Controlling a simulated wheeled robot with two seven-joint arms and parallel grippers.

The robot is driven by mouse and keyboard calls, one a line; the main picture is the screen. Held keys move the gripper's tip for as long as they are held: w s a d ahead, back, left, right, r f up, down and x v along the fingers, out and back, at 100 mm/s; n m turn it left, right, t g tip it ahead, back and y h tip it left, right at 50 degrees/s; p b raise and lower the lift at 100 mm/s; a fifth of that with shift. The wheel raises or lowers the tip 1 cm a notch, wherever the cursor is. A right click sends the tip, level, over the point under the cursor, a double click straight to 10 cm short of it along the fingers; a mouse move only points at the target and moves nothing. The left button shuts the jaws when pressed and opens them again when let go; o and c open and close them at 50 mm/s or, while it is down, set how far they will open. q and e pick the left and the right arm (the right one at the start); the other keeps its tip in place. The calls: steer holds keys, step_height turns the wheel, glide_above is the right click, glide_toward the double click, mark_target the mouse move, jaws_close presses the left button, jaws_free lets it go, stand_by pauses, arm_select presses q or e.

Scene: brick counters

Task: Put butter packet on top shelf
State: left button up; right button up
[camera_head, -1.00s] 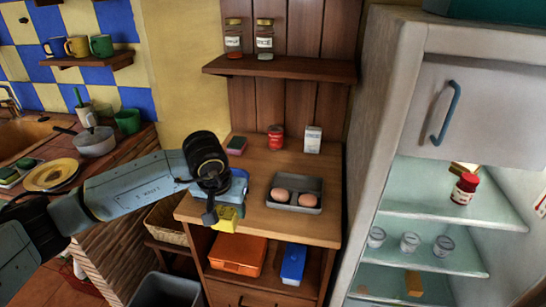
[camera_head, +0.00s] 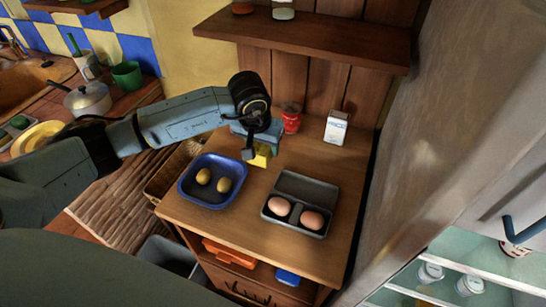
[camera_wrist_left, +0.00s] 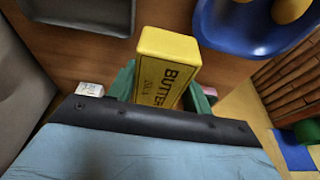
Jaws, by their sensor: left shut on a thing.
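The yellow butter packet (camera_head: 261,155) is held in my left gripper (camera_head: 254,150) above the wooden counter. In the left wrist view the packet (camera_wrist_left: 166,68), printed with "BUTTER", sits between the green fingers, which are shut on it. A wooden wall shelf (camera_head: 310,35) hangs above the counter. The fridge's glass shelves show at the lower right, with a partly visible shelf (camera_head: 462,268) in view. The fridge's upper part is cut off. My right gripper is not in view.
On the counter are a blue bowl (camera_head: 203,202) with two yellowish items, an egg tray (camera_head: 297,213) with two eggs, a red can (camera_head: 291,120) and a white carton (camera_head: 336,128). The fridge side wall (camera_head: 440,120) rises at the right. A fridge handle (camera_head: 522,228) sticks out.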

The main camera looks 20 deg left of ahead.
mark_target(264, 172)
arm_select(q)
step_height(264, 172, down, 3)
steer(key=shift+s+r, duration=0.15)
steer(key=shift+f, duration=2.15)
steer(key=shift+f, duration=0.15)
steer(key=o, duration=0.8)
steer(key=shift+o, duration=0.2)
